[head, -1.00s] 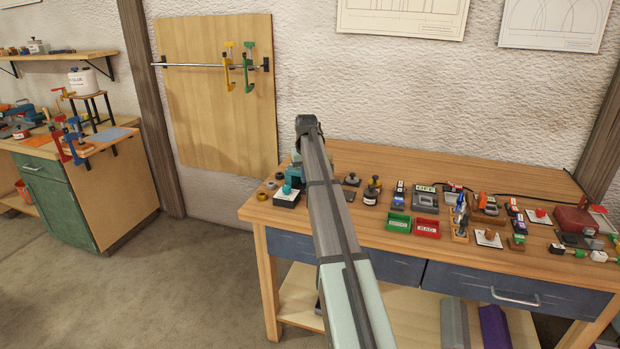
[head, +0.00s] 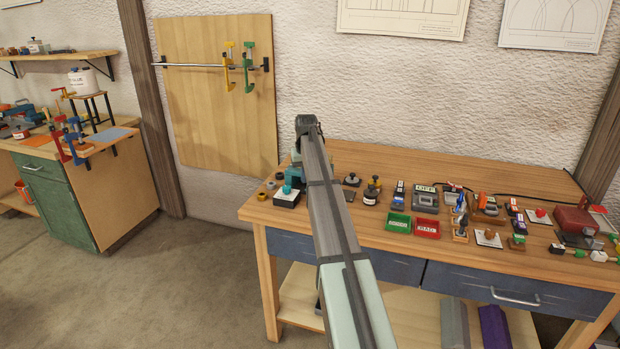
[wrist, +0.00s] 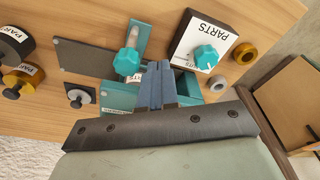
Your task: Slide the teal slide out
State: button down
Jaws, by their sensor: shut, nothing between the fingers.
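In the wrist view a flat teal strip (wrist: 141,32) runs beside a dark plate, with a teal knob (wrist: 127,62) on a pale stem close to it. A larger teal body (wrist: 119,97) lies beneath my gripper, and part of it shows on both sides of the fingers. My gripper (wrist: 157,70) is shut and empty, its fingertips just right of the knob. I cannot tell whether they touch it. Which teal piece is the slide is unclear, since my gripper covers part of the fixture. In the head view my arm hides most of this spot.
A box marked PARTS (wrist: 190,38) with another teal knob stands right of my fingers. Brass and grey rings (wrist: 245,53) lie beyond it. In the head view green (head: 398,223) and red (head: 427,228) trays sit to the right.

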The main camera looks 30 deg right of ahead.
jog(key=shift+s+d, duration=0.25)
jog(key=shift+s, duration=0.05)
dwell(0.4)
